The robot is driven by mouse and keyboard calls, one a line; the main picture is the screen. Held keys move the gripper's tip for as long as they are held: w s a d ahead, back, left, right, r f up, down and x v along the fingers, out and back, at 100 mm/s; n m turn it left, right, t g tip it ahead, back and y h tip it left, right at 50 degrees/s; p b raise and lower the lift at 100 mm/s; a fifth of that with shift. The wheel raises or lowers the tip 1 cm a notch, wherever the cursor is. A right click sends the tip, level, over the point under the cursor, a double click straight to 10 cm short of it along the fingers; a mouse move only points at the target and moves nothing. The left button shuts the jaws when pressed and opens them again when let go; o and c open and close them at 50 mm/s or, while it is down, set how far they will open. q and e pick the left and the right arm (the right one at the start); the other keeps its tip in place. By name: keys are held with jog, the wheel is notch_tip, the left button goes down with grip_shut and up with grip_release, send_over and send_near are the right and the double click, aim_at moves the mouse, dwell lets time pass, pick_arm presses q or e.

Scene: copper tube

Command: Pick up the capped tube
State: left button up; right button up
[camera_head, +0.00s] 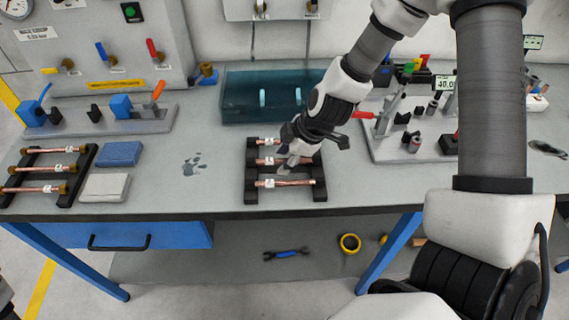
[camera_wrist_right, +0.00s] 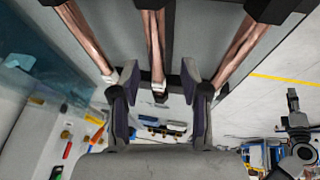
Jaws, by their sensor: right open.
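A black rack (camera_head: 250,190) in the middle of the table holds three copper tubes with white bands, lying across it one behind another. My right gripper (camera_head: 287,160) reaches down over this rack from the right and partly hides the middle tube. In the right wrist view my right gripper (camera_wrist_right: 160,80) is open, with one finger on either side of the middle copper tube (camera_wrist_right: 153,45). A gap shows between each finger and the tube. The front tube (camera_head: 288,183) lies clear of the gripper. Which tube is capped is too small to tell. My left gripper is out of view.
A second rack (camera_head: 70,185) at the left holds several copper tubes with brass ends. Blue (camera_head: 120,153) and grey (camera_head: 105,187) pads lie beside it. A teal see-through tank (camera_head: 240,95) stands behind the middle rack, and a fixture plate (camera_head: 385,150) stands to its right.

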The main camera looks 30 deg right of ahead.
jog(key=shift+s+r, duration=0.1)
jog(key=shift+s, duration=0.1)
jog(key=c, duration=0.5)
jog(key=shift+w, duration=0.1)
grip_shut()
jog(key=shift+w+f, duration=0.2)
